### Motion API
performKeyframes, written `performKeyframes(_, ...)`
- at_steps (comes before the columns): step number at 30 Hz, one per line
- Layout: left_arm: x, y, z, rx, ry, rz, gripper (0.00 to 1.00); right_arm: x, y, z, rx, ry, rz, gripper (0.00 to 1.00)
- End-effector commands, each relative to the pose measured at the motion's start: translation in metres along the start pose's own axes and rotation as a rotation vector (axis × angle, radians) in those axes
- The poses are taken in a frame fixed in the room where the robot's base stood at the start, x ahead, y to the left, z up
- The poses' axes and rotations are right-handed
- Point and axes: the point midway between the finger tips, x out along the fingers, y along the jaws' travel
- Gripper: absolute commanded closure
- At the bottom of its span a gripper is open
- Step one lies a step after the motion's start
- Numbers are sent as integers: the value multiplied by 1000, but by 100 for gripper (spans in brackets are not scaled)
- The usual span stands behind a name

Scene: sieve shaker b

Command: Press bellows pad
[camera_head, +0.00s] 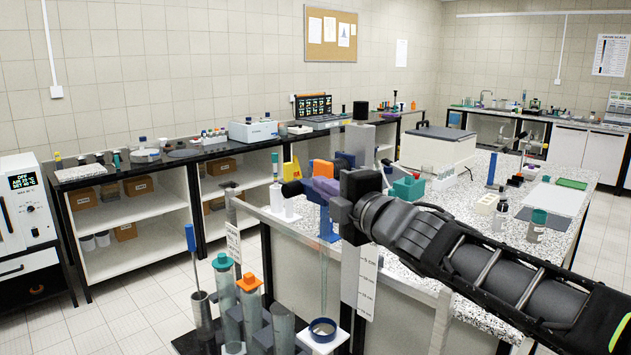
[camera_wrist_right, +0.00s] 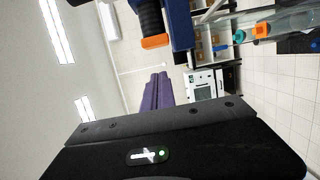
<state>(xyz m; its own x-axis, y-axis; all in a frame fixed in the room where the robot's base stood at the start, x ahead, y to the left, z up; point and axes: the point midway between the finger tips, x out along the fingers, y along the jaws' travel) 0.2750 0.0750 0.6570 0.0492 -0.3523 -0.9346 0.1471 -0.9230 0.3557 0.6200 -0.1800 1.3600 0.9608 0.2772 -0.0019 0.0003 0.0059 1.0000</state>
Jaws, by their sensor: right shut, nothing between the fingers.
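In the right wrist view, a black ribbed bellows-like part (camera_wrist_right: 151,16) with an orange end (camera_wrist_right: 156,41) sits next to a dark blue bracket (camera_wrist_right: 181,25). In the head view, an orange block (camera_head: 323,168) and a blue clamp (camera_head: 326,222) show on the upright stand (camera_head: 349,275); I cannot tell which part is the pad. My right gripper (camera_head: 325,187) is shut and empty at the clamp's height, its purple fingers (camera_wrist_right: 158,89) together. In the wrist view, the ribbed part lies above the fingertips, apart from them in the picture. My left gripper is out of view.
A clear tube (camera_head: 324,275) hangs below the clamp above a ringed white base (camera_head: 322,331). Capped grey cylinders (camera_head: 251,309) stand to its left. The speckled bench (camera_head: 455,215) is behind my right arm. Open floor lies at the left.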

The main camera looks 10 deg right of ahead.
Motion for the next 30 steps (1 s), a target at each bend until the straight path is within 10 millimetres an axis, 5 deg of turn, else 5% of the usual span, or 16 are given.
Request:
performKeyframes(10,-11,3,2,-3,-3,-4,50,-52,1,-1,-1,2,1,100)
performKeyframes(30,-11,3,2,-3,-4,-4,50,-55,0,-1,0,3,0,100)
